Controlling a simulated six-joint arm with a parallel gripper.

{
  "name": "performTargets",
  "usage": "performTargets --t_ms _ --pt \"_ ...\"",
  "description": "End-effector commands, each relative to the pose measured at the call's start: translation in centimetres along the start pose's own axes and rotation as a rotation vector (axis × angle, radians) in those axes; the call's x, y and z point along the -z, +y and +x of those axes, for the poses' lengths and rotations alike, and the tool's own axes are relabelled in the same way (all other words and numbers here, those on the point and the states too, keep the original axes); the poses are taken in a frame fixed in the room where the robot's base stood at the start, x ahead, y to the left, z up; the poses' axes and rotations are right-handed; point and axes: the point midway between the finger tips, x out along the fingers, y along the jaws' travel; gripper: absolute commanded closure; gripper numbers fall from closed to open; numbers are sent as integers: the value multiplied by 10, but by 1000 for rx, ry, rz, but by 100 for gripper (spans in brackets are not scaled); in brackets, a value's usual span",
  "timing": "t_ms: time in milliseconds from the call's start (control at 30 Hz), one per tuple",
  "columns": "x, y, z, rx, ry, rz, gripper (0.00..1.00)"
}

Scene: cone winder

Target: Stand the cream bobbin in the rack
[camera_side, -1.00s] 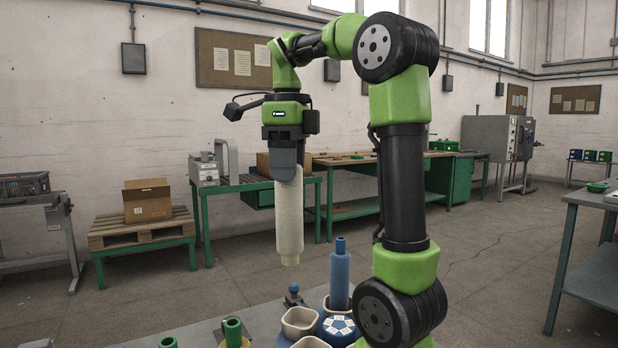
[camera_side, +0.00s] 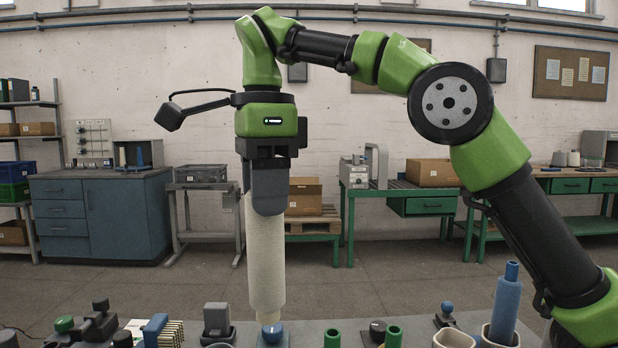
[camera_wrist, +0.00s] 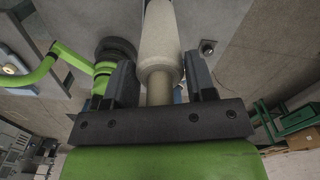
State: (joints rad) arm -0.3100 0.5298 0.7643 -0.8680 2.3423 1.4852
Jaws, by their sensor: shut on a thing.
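My gripper (camera_side: 268,203) is shut on the upper end of the cream bobbin (camera_side: 265,255), a long, pale, slightly tapered tube that hangs about upright. Its lower end is just above or in front of a blue-topped knob (camera_side: 272,331) at the table's near edge; I cannot tell whether they touch. In the wrist view the bobbin (camera_wrist: 160,35) runs away between the two dark fingers. A blue bobbin (camera_side: 506,304) stands in a cream cup (camera_side: 502,337), part of a cup cluster at right that may be the rack. The frame's lower edge cuts it off.
A small blue ball-topped part (camera_side: 446,312) is near the cups. Dark fixtures (camera_side: 218,322), brass pins (camera_side: 171,333) and a green knob (camera_side: 64,325) crowd the left. The air around the bobbin is clear.

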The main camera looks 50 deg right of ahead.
Motion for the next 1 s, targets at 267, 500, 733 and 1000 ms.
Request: performTargets --t_ms 267,500,733,1000 --pt "0 0 23 -1 5 -6 70" --pt "1 1 63 -5 7 -4 70" --pt "1 1 112 -5 6 -1 70" --pt "0 0 139 -2 3 -2 70"
